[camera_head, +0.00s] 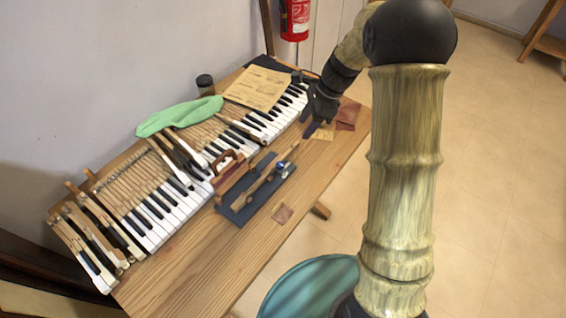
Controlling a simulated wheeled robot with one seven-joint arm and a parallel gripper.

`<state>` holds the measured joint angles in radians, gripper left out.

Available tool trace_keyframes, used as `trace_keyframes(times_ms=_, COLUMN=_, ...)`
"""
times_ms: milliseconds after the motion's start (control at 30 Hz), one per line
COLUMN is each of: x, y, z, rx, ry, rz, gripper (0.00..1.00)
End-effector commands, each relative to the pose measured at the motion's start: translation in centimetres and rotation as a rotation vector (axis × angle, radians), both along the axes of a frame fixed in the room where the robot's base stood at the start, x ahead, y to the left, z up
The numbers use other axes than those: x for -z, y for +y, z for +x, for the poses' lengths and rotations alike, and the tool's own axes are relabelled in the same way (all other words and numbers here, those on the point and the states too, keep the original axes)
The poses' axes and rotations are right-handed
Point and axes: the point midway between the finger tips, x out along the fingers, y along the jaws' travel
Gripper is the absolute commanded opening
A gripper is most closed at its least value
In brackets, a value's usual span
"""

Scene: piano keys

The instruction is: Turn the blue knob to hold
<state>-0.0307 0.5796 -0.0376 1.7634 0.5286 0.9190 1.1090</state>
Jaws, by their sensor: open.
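The blue knob (282,168) is small, with a shiny metallic part beside it. It sits at the right end of a dark blue fixture (236,214) on the wooden table. A light wooden piece (262,186) lies along the fixture. Whether the knob holds the piece is too small to tell. My gripper (309,124) is black and open. It is above the table's far right part, beyond the knob and apart from it. No object shows between its fingers.
A piano keyboard (165,215) with loose keys runs along the wooden table (205,277). A green cloth (180,115), a paper sheet (258,88) and a dark jar (205,84) are behind. A reddish-brown wooden tool (226,172) stands left of the fixture. The table's front strip is mostly clear.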

Motion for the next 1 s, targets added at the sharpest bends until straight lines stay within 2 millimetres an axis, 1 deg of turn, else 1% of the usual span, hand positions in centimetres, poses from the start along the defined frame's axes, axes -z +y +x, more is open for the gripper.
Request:
trace_keyframes(times_ms=167, x=0.4, y=0.1, z=0.0, rx=-0.002, ry=0.0, rz=-0.001, gripper=0.47)
trace_keyframes(times_ms=267, x=1.2, y=0.5, z=-0.1, rx=-0.003, ry=0.003, rz=-0.001, gripper=0.47)
trace_keyframes(times_ms=367, x=2.4, y=1.0, z=-0.2, rx=-0.003, ry=0.003, rz=0.0, gripper=0.47)
trace_keyframes(times_ms=1000, x=12.8, y=5.3, z=-0.7, rx=-0.003, ry=0.003, rz=-0.001, gripper=0.47)
